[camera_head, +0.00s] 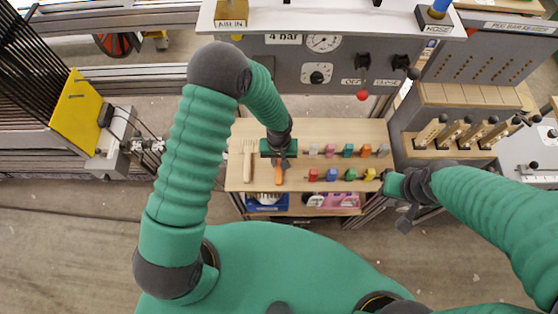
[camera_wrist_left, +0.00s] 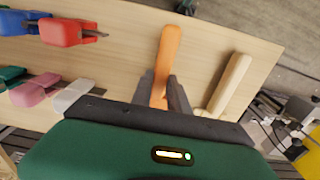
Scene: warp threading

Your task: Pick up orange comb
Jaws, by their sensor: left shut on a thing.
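The orange comb (camera_head: 279,176) is at the left part of the wooden table, its handle pointing toward me. It also shows in the left wrist view (camera_wrist_left: 169,48), where its handle stands out between the dark fingers. My left gripper (camera_head: 280,161) is shut on the orange comb; its fingers also show in the left wrist view (camera_wrist_left: 163,92). The comb's toothed end is hidden by the gripper. I cannot tell whether the comb touches the table.
A pale wooden comb (camera_head: 248,163) lies just left of the orange one. Several coloured clip-like tools stand in two rows to the right, including a red one (camera_head: 314,174). The table (camera_head: 235,181) ends close in front. A grey control panel (camera_head: 290,75) stands behind.

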